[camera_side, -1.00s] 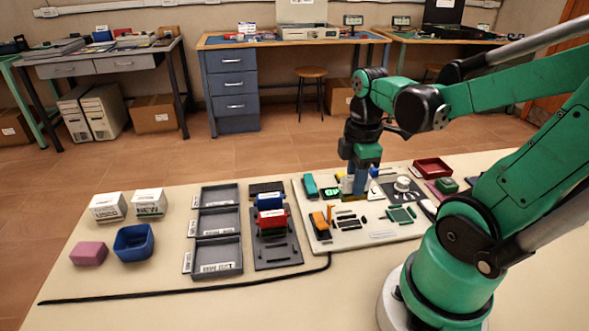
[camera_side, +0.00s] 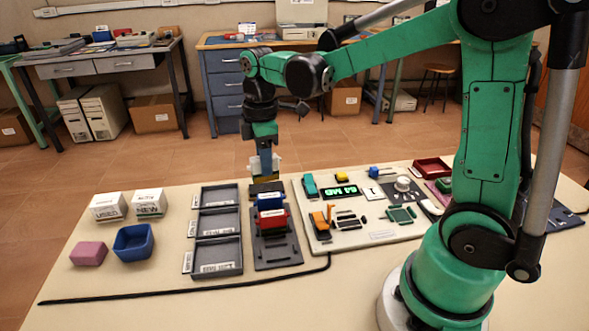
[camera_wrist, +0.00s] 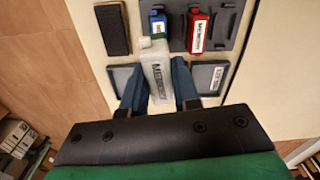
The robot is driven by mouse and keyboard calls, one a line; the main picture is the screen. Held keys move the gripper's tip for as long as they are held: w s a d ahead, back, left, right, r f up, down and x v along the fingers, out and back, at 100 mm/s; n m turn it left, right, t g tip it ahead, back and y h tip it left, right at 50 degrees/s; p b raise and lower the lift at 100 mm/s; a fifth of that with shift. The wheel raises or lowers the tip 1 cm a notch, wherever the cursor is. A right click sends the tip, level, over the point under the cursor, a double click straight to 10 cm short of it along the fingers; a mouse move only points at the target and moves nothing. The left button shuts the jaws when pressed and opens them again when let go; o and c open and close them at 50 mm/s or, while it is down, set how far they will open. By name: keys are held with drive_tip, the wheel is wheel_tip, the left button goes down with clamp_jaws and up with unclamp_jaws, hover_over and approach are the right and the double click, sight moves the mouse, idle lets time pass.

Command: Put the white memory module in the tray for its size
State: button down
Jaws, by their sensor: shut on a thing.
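My gripper (camera_side: 265,159) is shut on the white memory module (camera_side: 255,166), above the far end of the dark rack. In the wrist view the module (camera_wrist: 154,68) sits between the two blue fingers, with a label starting with "M" on its face. Three grey trays stand in a column left of the rack: the far tray (camera_side: 201,189), the middle tray (camera_side: 240,222) and the near tray (camera_side: 240,262). They look empty in the side view. Their labels are too small to read surely.
A blue module (camera_side: 270,201) and a red module (camera_side: 273,218) stand on the dark rack (camera_side: 277,258). A white board (camera_side: 381,236) with small parts lies to the right. A blue bin (camera_side: 133,243), pink block (camera_side: 89,254) and two white boxes (camera_side: 108,206) (camera_side: 149,203) stand at left.

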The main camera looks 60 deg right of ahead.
drive_tip(key=w+a+f, duration=0.2)
drive_tip(key=w+a, duration=0.4)
drive_tip(key=a, duration=0.2)
drive_tip(key=shift+n, duration=0.4)
drive_tip(key=shift+d+f, duration=0.15)
drive_tip(key=shift+f, duration=2.7)
drive_tip(key=shift+f, duration=0.65)
drive_tip(key=c, duration=0.6)
unclamp_jaws()
drive_tip(key=shift+o, duration=0.3)
drive_tip(key=o, duration=0.4)
